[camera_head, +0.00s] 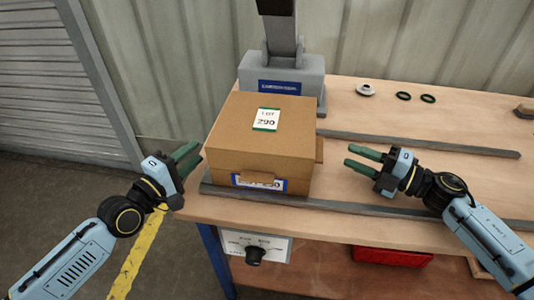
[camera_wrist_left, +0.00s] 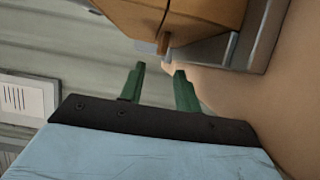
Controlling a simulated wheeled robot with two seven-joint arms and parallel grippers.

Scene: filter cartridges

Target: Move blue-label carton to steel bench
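A brown carton (camera_head: 250,150) stands on the near left part of a wooden-topped bench (camera_head: 440,190). Its top bears a white label with green edges reading "LOT 290". Its front has a blue-edged label, partly covered by a small brown tab. My left gripper (camera_head: 190,158) is open and empty, just left of the carton and apart from it. In the left wrist view the left gripper's green fingers (camera_wrist_left: 160,85) are spread, with the carton (camera_wrist_left: 195,15) above them. My right gripper (camera_head: 352,157) is open and empty, a little right of the carton. No steel bench is clearly identifiable.
A grey machine (camera_head: 290,88) with a dark column stands right behind the carton. Grey rails (camera_head: 420,144) cross the bench. A pale ring (camera_head: 366,90) and two dark rings (camera_head: 415,97) lie at the back. A red bin (camera_head: 392,257) and a knob panel (camera_head: 256,246) are below the top.

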